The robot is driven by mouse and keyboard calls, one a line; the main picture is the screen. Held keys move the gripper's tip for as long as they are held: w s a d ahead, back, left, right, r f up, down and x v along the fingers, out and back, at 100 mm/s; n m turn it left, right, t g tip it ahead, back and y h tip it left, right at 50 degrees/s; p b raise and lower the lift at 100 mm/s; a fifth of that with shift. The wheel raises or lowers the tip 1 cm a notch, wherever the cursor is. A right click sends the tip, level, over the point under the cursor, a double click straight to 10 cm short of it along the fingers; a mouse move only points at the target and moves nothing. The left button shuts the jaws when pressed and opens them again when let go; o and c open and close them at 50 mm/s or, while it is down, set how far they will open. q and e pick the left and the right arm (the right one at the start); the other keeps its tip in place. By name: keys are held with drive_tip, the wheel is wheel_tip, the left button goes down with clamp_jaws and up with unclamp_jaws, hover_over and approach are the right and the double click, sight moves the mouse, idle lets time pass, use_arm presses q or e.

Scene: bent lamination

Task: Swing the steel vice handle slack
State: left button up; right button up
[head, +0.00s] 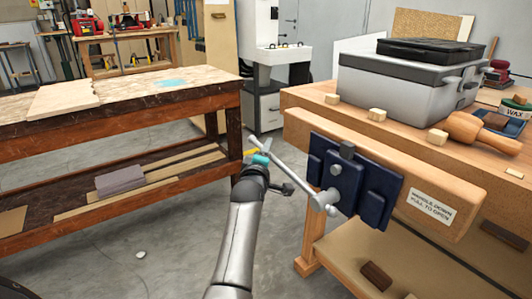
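The blue vice (337,172) is fixed to the front of the wooden bench on the right. Its steel handle (293,172) is a thin bar slanting from upper left to lower right, with its lower end near the vice screw's round steel head (326,200). My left gripper (261,157) comes up from below, its arm left of the middle of the view. Its teal and yellow tips are at the handle's upper end. I cannot tell whether they close on the bar or only overlap it in the view. My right gripper is out of view.
The vice bench (440,150) carries a grey case (400,85), a wooden mallet (465,128) and small wood blocks (377,114). A label (432,207) is on its front. Another workbench (130,110) stands left. Floor (170,250) between them is mostly clear.

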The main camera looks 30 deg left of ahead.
use_arm(q)
clamp_jaws()
idle(1.2)
